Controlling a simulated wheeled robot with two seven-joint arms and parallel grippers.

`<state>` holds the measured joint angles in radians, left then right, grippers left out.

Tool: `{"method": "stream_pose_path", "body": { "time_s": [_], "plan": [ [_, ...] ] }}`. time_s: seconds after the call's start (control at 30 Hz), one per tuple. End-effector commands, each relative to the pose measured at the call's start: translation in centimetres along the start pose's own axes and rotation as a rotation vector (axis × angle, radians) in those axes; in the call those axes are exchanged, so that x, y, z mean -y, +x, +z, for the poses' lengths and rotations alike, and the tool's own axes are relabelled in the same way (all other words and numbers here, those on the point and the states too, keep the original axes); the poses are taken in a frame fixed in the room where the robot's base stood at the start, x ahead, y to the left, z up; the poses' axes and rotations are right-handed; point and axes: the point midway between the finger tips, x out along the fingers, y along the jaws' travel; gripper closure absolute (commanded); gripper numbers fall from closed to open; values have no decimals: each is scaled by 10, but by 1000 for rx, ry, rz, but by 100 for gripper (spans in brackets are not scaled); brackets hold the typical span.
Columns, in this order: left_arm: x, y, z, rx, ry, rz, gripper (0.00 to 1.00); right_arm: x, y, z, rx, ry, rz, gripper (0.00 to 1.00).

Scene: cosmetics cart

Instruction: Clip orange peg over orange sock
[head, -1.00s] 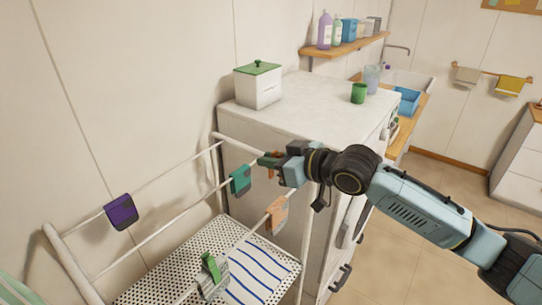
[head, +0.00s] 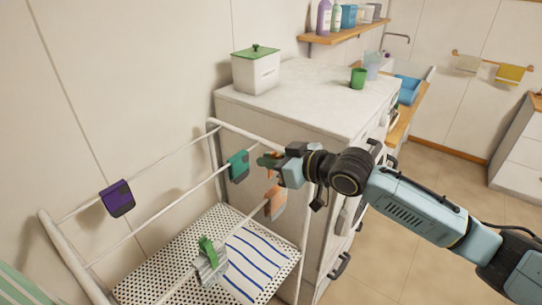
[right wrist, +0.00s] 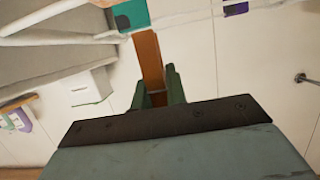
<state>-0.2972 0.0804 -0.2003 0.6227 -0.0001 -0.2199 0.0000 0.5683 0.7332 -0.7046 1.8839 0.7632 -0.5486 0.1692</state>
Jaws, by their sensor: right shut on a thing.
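The orange sock (head: 275,201) hangs over the front rail of the white drying rack, at its right part. My right gripper (head: 268,162) is above and slightly behind it, near the rack's right end. In the right wrist view it is shut on the orange peg (right wrist: 148,60), which sticks out beyond the green fingertips (right wrist: 160,88). In the head view the peg is mostly hidden by the gripper. The peg is apart from the sock. My left gripper is not in view.
A teal sock (head: 238,166) hangs on the middle rail, close left of my right gripper. A purple sock (head: 117,198) hangs on the back rail. A grey sock (head: 212,268) with a green peg (head: 207,250) is on the front rail. A white washing machine (head: 300,98) stands behind.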

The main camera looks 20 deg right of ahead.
Motion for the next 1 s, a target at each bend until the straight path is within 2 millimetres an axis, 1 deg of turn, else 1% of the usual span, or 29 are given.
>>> {"method": "stream_pose_path", "body": {
  "time_s": [0.03, 0.5, 0.8, 1.0],
  "plan": [
    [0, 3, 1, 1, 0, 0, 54, 0, 2, 5, 1, 1, 0, 100],
    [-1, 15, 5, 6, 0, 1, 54, 0, 10, 32, 2, 0, 0, 100],
    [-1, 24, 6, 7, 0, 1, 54, 0, 15, 48, 0, 0, 0, 100],
    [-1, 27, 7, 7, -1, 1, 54, 0, 17, 55, 1, 1, 0, 100]
  ]
}}
